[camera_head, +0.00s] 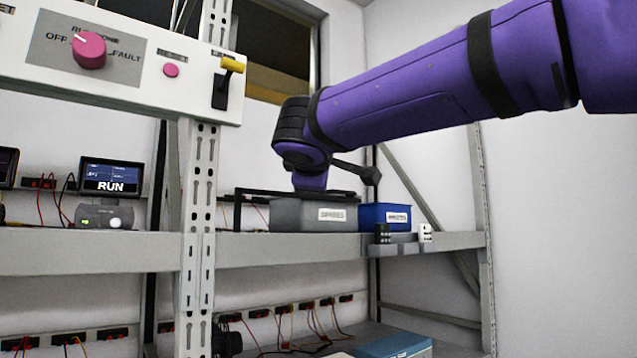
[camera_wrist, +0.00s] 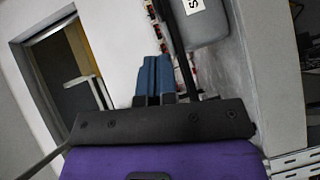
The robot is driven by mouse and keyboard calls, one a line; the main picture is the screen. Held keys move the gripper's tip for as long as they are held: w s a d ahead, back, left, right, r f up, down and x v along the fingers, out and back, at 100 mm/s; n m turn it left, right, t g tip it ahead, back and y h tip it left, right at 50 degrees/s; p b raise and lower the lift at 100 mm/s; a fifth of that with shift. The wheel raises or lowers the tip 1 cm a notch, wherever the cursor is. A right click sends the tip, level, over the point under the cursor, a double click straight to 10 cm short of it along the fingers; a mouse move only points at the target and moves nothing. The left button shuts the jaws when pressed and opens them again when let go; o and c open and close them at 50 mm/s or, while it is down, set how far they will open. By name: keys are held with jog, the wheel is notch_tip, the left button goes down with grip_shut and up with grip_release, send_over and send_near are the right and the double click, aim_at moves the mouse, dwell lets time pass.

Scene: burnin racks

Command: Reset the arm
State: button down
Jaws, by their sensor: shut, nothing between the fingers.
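My purple arm reaches in from the upper right of the head view and bends down at a black wrist above the grey bin. In the wrist view my gripper (camera_wrist: 155,78) shows two blue fingers side by side, closed together with nothing between them. In the head view the fingertips cannot be made out behind the wrist. The grey bin (camera_head: 285,213), with a white label, stands on the shelf below the wrist. It also shows at the top of the wrist view (camera_wrist: 205,28). I cannot tell the exact gap between gripper and bin.
A blue bin (camera_head: 371,217) stands right of the grey one. The shelf edge (camera_head: 290,251) runs across, with an upright post (camera_head: 196,260) at left. A panel (camera_head: 130,95) with a pink knob and yellow-tipped lever hangs above. A monitor (camera_head: 111,176) reads RUN.

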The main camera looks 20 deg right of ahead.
jog(key=f+v, duration=0.1)
jog(key=v, duration=0.6)
jog(key=shift+a+r, duration=0.2)
jog(key=shift+r, duration=0.25)
jog(key=shift+f, duration=0.1)
